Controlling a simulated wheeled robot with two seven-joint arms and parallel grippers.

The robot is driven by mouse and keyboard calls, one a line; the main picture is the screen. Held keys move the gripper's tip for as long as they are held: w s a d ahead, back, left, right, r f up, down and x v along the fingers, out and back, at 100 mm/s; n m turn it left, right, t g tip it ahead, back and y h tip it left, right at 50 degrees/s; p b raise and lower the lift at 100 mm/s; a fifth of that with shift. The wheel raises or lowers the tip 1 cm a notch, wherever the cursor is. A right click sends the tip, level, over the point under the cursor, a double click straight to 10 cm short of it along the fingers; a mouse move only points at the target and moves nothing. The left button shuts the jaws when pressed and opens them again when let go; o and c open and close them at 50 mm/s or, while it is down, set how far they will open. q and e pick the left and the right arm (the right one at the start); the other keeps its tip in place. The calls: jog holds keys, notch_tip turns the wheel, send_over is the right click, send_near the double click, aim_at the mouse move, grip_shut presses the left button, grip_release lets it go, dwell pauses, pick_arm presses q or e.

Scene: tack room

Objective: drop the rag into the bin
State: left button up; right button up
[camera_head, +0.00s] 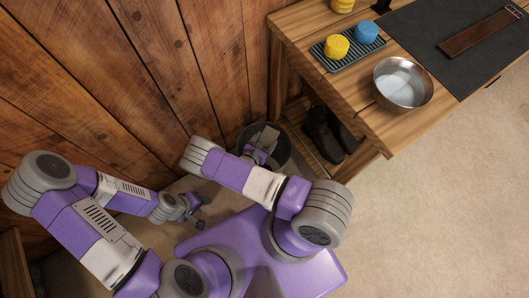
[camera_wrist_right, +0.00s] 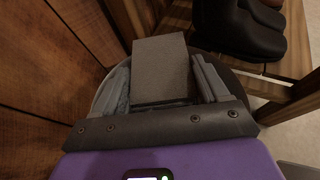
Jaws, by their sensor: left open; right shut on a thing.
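The rag (camera_wrist_right: 162,70) is a grey, folded, block-like piece between the two fingers of my right gripper (camera_wrist_right: 160,88) in the right wrist view. The right gripper is shut on it. In the head view, my right gripper (camera_head: 262,147) is over the mouth of the round dark bin (camera_head: 284,151), which stands on the floor by the plank wall. The bin's rim shows around the rag in the wrist view. The rag's lower end and the inside of the bin are mostly hidden. My left gripper (camera_head: 194,211) is open and empty, low to the left of the bin.
A wooden bench (camera_head: 350,101) stands to the right of the bin. On it are a metal bowl (camera_head: 402,84), a ridged tray with a yellow piece (camera_head: 336,46) and a blue piece (camera_head: 367,33), and a dark mat (camera_head: 440,40). Dark boots (camera_head: 322,134) stand on its lower shelf.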

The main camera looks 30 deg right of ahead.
jog(key=shift+r, duration=0.1)
jog(key=o, duration=1.1)
jog(key=shift+c, duration=0.2)
jog(key=shift+a, duration=0.1)
jog(key=p+v, duration=0.2)
jog(key=v, duration=0.5)
jog(key=shift+s+a+r, duration=0.1)
